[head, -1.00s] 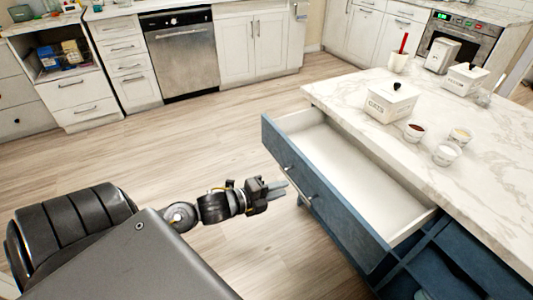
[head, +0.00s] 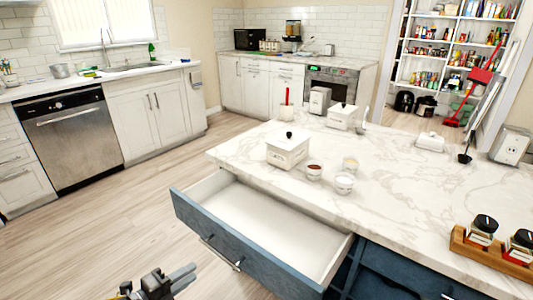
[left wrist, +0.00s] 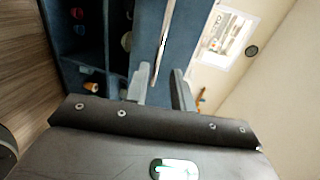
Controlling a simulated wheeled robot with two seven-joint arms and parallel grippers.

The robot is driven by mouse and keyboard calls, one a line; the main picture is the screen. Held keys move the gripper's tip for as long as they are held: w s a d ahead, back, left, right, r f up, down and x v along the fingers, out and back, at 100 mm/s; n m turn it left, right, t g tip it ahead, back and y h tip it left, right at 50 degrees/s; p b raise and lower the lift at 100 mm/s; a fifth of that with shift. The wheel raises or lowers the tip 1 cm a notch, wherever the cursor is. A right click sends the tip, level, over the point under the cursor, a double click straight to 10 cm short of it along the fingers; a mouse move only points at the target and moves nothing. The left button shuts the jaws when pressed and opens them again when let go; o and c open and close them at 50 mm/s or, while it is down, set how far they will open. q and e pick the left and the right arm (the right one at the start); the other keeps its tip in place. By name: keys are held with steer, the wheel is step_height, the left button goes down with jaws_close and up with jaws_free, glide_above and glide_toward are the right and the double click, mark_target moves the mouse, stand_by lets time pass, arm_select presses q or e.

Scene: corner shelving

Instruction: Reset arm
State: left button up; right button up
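My left gripper (head: 181,278) shows at the bottom edge of the head view, in front of the pulled-out blue drawer (head: 222,243) and apart from it. In the left wrist view its two grey fingers (left wrist: 160,88) stand apart with nothing held between them. The drawer is open and its white inside looks empty. My right gripper is in neither view.
The marble-topped island (head: 420,190) carries a white lidded canister (head: 288,152), small bowls (head: 344,183) and a wooden rack (head: 490,250) of jars. Open blue shelves (left wrist: 88,45) show in the left wrist view. Wooden floor (head: 110,235) left of the drawer is clear.

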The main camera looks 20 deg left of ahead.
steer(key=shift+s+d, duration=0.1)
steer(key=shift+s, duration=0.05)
